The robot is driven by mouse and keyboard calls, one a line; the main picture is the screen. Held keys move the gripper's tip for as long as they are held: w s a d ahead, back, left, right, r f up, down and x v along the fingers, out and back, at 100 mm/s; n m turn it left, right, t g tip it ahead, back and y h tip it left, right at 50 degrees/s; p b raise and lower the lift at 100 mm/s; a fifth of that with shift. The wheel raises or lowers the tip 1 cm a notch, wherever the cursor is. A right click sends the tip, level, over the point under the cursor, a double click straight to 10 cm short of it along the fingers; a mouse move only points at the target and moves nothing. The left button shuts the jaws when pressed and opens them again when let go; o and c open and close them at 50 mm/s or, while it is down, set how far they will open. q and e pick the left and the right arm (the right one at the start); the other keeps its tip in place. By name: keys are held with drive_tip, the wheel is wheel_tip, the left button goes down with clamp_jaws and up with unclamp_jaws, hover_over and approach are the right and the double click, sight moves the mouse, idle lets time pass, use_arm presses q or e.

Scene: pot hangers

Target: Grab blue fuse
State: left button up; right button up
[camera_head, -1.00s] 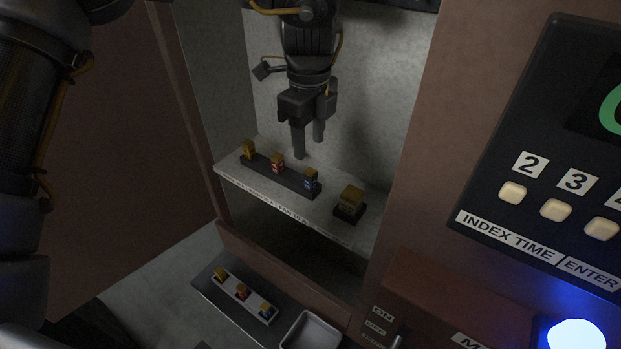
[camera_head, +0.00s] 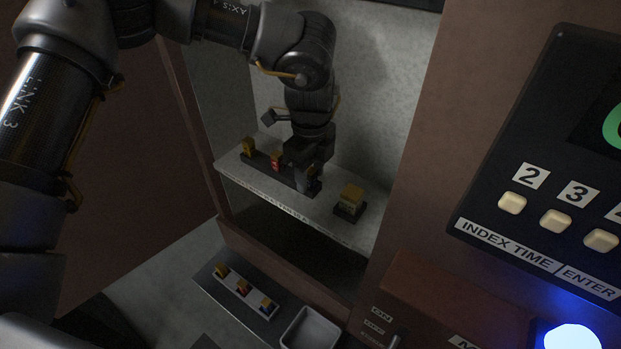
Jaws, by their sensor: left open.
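The blue fuse (camera_head: 313,174) stands at the right end of a dark fuse strip on the cabinet shelf, mostly hidden by my left gripper. My left gripper (camera_head: 308,182) points down over it, with its open fingers around or just beside the fuse; I cannot tell whether they touch it. A red fuse (camera_head: 277,160) and a yellow fuse (camera_head: 248,147) stand further left on the same strip. My right gripper is not in view.
A larger yellow-topped block (camera_head: 350,200) stands right of the strip on the shelf (camera_head: 270,203). Below, a lower white holder (camera_head: 243,293) carries yellow, red and blue fuses beside an empty grey tray (camera_head: 311,329). A keypad panel (camera_head: 556,150) fills the right.

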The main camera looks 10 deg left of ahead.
sight(311, 170)
use_arm(q)
clamp_jaws()
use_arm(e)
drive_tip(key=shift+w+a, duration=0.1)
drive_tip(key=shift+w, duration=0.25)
